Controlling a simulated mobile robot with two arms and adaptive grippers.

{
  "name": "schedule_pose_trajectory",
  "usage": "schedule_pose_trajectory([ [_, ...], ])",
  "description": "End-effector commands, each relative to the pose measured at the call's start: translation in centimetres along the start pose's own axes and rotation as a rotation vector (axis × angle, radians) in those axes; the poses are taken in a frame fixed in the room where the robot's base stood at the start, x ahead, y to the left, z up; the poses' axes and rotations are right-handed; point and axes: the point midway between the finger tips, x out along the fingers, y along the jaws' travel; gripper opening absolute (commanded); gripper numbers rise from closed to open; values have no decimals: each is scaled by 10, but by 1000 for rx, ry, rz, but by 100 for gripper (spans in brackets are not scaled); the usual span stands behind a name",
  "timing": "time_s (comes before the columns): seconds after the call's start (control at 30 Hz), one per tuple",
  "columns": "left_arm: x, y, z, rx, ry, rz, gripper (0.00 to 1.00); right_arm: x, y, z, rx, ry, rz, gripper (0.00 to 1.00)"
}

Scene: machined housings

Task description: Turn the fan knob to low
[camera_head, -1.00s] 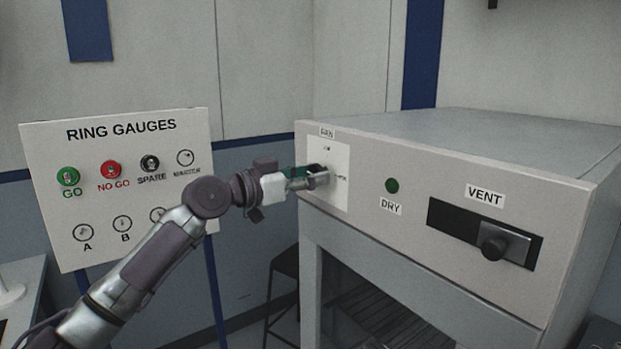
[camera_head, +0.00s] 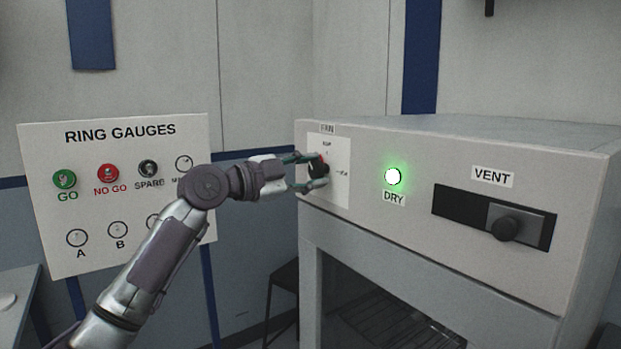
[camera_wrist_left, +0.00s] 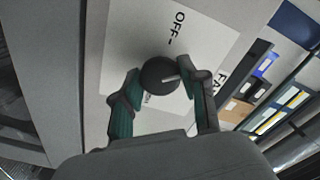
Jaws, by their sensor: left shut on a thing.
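The fan knob (camera_head: 318,168) is a dark round knob on a white plate (camera_head: 341,190) at the left of the grey cabinet front. My left gripper (camera_head: 317,171) comes from the left with its fingers on either side of the knob, shut on it. In the left wrist view the knob (camera_wrist_left: 158,75) sits between the two fingertips (camera_wrist_left: 163,84). Its light pointer line points right, toward the FAN label side, which is upward on the panel. The mark above the knob is too small to read surely. My right gripper is not seen.
A DRY lamp (camera_head: 392,176) glows green right of the plate. A VENT slider (camera_head: 507,228) is further right. A RING GAUGES board (camera_head: 130,215) stands left, behind my left arm. A dark stool (camera_head: 285,290) is below, beside the cabinet.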

Motion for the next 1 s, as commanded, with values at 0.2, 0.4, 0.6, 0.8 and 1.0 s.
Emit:
schedule_pose_trajectory([
  [0.2,0,1,0,206,0,0,8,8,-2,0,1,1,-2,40],
  [0.4,0,1,0,376,0,0,8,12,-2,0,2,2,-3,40],
  [0.6,0,1,0,510,0,0,8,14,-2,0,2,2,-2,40],
  [0.8,0,1,0,595,0,1,8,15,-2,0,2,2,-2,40],
  [1.0,0,1,0,636,0,1,8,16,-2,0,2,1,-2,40],
])
